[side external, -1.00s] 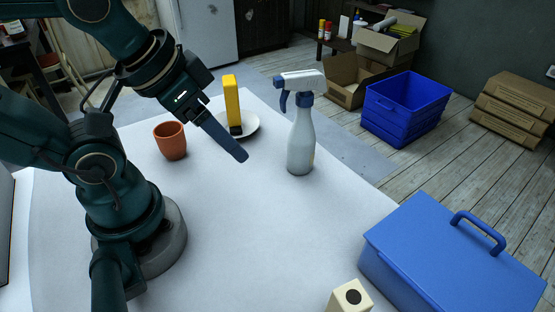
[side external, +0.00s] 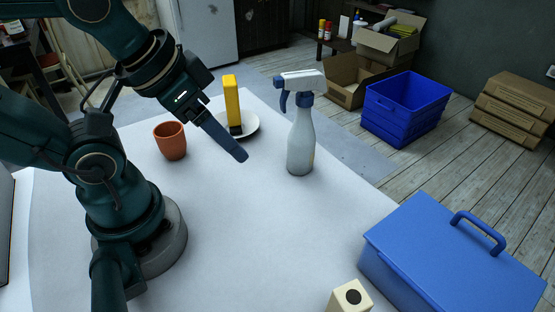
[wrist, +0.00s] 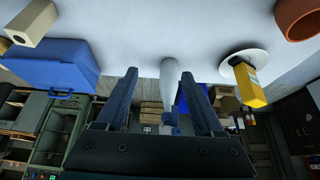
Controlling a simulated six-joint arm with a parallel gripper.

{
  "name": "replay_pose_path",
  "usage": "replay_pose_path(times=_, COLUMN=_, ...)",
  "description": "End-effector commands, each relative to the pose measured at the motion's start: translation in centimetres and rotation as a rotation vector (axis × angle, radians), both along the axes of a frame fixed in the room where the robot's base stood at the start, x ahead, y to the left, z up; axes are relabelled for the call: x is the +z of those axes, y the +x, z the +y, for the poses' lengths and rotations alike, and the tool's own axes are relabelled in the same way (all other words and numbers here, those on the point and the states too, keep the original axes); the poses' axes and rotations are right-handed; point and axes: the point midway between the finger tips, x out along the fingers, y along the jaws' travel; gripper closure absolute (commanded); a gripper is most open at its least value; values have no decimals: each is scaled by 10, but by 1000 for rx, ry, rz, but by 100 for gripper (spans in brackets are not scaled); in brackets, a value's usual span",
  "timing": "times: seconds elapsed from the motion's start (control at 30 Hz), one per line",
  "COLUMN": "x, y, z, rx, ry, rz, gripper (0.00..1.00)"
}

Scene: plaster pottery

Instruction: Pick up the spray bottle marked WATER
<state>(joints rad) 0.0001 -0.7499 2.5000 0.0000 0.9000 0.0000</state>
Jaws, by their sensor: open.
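A white spray bottle (side external: 300,143) with a white and blue trigger head stands upright on the white table. No WATER marking can be read on it from here. My gripper (side external: 240,155) is to the left of the bottle in the side view, apart from it. In the wrist view the picture is upside down, and the bottle (wrist: 168,88) shows between the two blue-grey fingers of my gripper (wrist: 165,85), beyond their tips. The fingers are spread and hold nothing.
A terracotta cup (side external: 170,141) and a white plate (side external: 252,126) by a yellow block-shaped object (side external: 232,100) stand left of the bottle. A blue toolbox (side external: 440,255) and a cream block with a dark round spot (side external: 346,301) are at the front right. The table's middle is clear.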

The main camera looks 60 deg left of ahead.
Motion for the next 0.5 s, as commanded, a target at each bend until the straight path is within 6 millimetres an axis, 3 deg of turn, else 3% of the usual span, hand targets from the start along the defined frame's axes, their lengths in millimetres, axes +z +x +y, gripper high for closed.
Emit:
replay_pose_path(times=0.03, x=0, y=0, z=0, rx=0, ry=0, rz=0, gripper=31)
replay_pose_path(times=0.1, x=0, y=0, z=0, rx=0, ry=0, rz=0, gripper=4)
replay_pose_path(times=0.13, x=0, y=0, z=0, rx=0, ry=0, rz=0, gripper=0)
replay_pose_path(times=0.5, x=-8, y=0, z=3, rx=-78, ry=72, rz=63, gripper=0)
